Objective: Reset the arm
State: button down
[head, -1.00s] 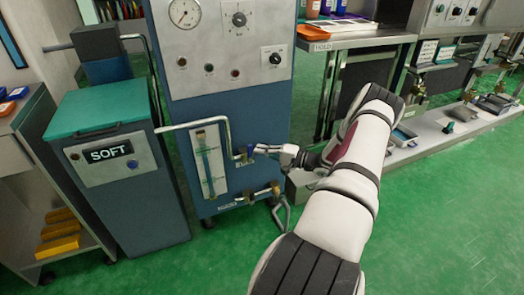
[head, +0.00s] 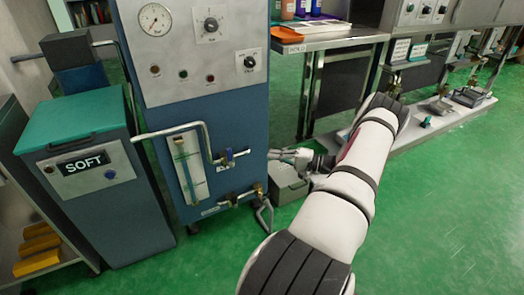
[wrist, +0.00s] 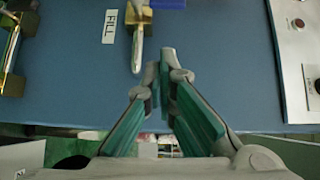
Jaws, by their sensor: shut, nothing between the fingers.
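My arm (head: 335,215) reaches forward from the bottom of the head view. My gripper (head: 273,154) is at the right edge of the blue machine cabinet (head: 235,115), just right of the blue-handled valve (head: 229,157), with a visible gap. In the wrist view the fingers of my gripper (wrist: 160,64) converge and are shut, with nothing held. A metal spout-like piece (wrist: 137,42) of the valve and the FILL label (wrist: 110,26) lie beyond the fingertips on the blue panel.
A grey box (head: 290,183) sits on the floor beside the cabinet. The SOFT unit (head: 95,185) stands left. A steel table (head: 330,40) is behind. Green floor at right is clear.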

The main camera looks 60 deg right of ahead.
jog(key=shift+s, duration=0.25)
jog(key=shift+w, duration=0.1)
